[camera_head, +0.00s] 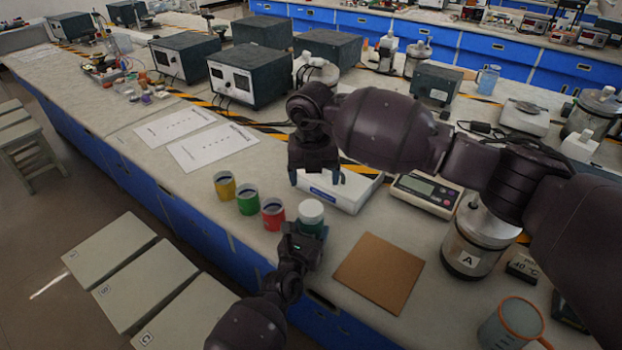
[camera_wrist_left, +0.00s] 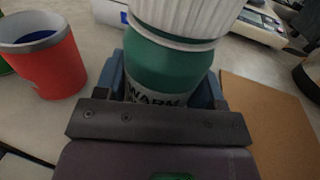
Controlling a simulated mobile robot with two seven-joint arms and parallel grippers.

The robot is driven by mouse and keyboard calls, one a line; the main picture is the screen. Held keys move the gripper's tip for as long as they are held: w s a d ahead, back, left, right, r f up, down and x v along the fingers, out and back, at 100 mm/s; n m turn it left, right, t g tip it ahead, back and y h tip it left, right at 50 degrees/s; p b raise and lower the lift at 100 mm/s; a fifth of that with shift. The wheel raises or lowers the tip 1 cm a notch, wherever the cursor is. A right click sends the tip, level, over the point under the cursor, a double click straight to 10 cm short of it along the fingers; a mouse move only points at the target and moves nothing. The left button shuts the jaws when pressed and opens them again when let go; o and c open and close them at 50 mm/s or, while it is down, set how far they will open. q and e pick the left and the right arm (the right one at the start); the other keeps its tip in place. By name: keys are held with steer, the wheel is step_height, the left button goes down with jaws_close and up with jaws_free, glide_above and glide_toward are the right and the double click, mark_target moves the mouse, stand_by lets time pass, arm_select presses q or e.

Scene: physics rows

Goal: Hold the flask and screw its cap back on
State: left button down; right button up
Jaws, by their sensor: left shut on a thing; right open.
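The flask is green with a lettered label and stands upright near the bench's front edge (camera_head: 312,230); it fills the middle of the left wrist view (camera_wrist_left: 170,68). Its white ribbed cap (camera_head: 311,210) sits on top of the flask and also shows in the left wrist view (camera_wrist_left: 190,16). I cannot tell how tightly it is screwed. My left gripper (camera_head: 303,240) is shut around the flask's lower body from the front. My right gripper (camera_head: 317,181) is open, pointing down above the cap, apart from it and empty.
Red (camera_head: 273,214), green (camera_head: 247,199) and yellow (camera_head: 225,185) cups stand left of the flask. A brown board (camera_head: 379,272) lies to the right. A white box (camera_head: 340,192) and a scale (camera_head: 426,192) are behind. A jar marked A (camera_head: 468,255) stands farther right.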

mark_target(311, 207)
steer(key=n, duration=0.7)
steer(key=shift+s+f, duration=0.1)
steer(key=shift+s, duration=0.05)
steer(key=n, duration=0.7)
steer(key=shift+s+a+f, duration=0.15)
steer(key=shift+s, duration=0.05)
steer(key=n, duration=0.7)
steer(key=shift+s+a+g, duration=0.15)
steer(key=shift+g, duration=0.15)
steer(key=n, duration=0.4)
steer(key=shift+y, duration=0.3)
steer(key=n, duration=0.4)
steer(key=shift+f, duration=0.15)
steer(key=shift+f, duration=3.9)
